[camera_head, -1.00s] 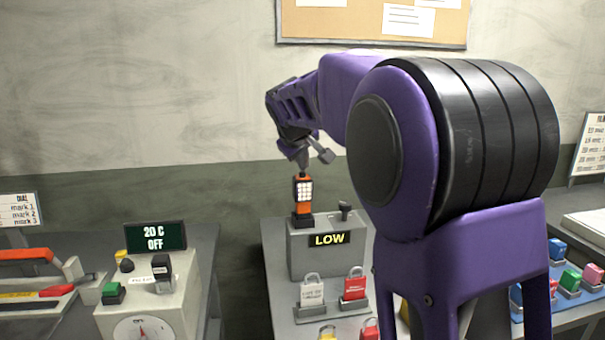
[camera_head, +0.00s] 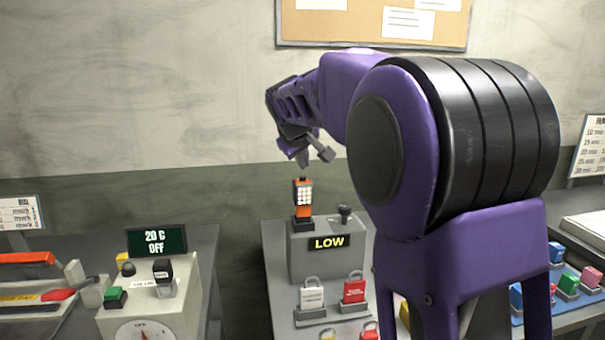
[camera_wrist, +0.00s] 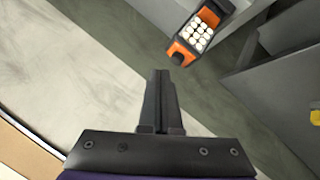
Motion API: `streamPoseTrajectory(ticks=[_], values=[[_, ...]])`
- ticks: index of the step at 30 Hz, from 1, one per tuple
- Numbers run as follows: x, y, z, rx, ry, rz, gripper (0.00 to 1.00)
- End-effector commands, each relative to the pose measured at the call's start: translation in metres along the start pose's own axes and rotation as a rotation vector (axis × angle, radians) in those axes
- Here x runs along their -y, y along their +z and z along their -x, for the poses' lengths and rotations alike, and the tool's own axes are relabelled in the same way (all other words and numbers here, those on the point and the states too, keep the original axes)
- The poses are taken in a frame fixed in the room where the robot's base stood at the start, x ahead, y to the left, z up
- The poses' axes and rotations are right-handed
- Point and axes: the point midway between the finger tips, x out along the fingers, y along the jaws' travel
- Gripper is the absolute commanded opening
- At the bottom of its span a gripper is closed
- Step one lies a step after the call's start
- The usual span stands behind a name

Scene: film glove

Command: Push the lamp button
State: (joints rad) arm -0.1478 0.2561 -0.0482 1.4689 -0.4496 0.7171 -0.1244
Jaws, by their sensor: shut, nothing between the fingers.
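The orange lamp (camera_head: 304,198) stands upright in a dark base on top of a grey box (camera_head: 322,255) whose display reads LOW. Its front carries several white lights. In the wrist view the lamp (camera_wrist: 197,35) lies beyond my fingertips, at the upper right, with a dark round knob (camera_wrist: 177,59) at its near end, likely the button. My gripper (camera_head: 302,163) is shut and empty, pointing down just above the lamp's top. In the wrist view the shut fingertips (camera_wrist: 160,75) are close to the dark knob, and a small gap shows between them.
A small dark lever (camera_head: 345,211) stands on the box right of the lamp. White and red padlocks (camera_head: 354,288) sit in front. A control box with a 20 C OFF display (camera_head: 157,241) stands left. The wall is behind.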

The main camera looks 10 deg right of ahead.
Motion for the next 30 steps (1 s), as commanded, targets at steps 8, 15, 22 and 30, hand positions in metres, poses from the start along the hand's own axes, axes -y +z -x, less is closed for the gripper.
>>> streamPoseTrajectory(ticks=[8, 15, 22, 30], values=[[-0.002, -0.002, 0.002, 0.0, 0.0, 0.0, 0.0], [-0.013, -0.013, 0.018, 0.0, 0.0, 0.0, 0.0], [-0.023, -0.023, 0.031, -0.002, 0.001, -0.001, 0.0], [-0.03, -0.03, 0.042, 0.0, 0.0, 0.0, 0.0]])
